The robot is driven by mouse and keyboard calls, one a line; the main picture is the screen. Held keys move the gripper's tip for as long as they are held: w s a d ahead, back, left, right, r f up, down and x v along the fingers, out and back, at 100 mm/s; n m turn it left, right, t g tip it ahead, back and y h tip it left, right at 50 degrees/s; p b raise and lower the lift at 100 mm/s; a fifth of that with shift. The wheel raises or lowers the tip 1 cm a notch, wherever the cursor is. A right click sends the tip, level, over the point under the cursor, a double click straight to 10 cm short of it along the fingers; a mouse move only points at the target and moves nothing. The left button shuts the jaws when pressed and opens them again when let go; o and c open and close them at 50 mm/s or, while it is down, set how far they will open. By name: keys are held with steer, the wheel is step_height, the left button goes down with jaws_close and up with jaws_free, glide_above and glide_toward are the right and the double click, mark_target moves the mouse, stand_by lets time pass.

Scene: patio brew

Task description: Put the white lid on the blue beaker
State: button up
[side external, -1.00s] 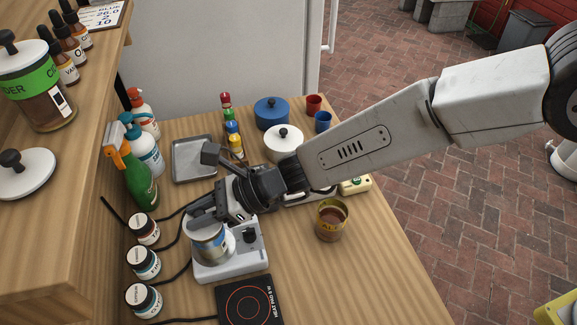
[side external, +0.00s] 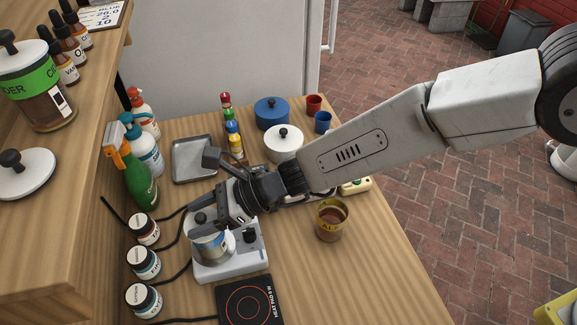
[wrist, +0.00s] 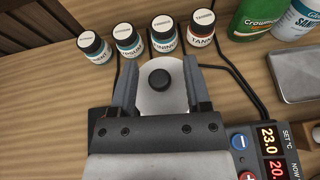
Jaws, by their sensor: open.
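The blue beaker (side external: 211,249), glass with a blue band, stands on the white stirrer hotplate (side external: 228,264) in the side view. The white lid (wrist: 150,99) with its black knob (wrist: 158,79) shows between my fingers in the wrist view. In the side view the lid appears to rest on the beaker's top, partly hidden by my gripper (side external: 208,216). My gripper (wrist: 160,66) is open, with one finger on either side of the knob and apart from it.
Several small labelled jars (side external: 143,262) stand left of the hotplate. A black heating plate (side external: 248,302) lies in front. A yellow-banded beaker (side external: 332,222) stands to the right. A white pot (side external: 284,141), a blue pot (side external: 271,111) and a metal tray (side external: 194,160) are behind.

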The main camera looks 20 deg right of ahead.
steer(key=shift+r, duration=0.15)
steer(key=shift+r, duration=0.2)
steer(key=shift+d+r, duration=0.3)
steer(key=shift+d, duration=0.25)
steer(key=v, duration=1)
steer(key=shift+d, duration=0.4)
steer(key=shift+d+r, duration=0.1)
steer(key=s+d+f+n+h, duration=0.1)
steer(key=d+n+h, duration=0.3)
steer(key=d, duration=0.9)
steer(key=s+d+f+n+t+h, duration=0.1)
steer(key=s+d+n+h, duration=0.3)
steer(key=d+n, duration=0.4)
steer(key=s+d+f+n+h, duration=0.2)
steer(key=d+n+h, duration=0.3)
steer(key=d, duration=1.5)
steer(key=shift+s+d+n+t, duration=0.15)
steer(key=shift+s+n+t, duration=0.2)
steer(key=shift+n, duration=0.55)
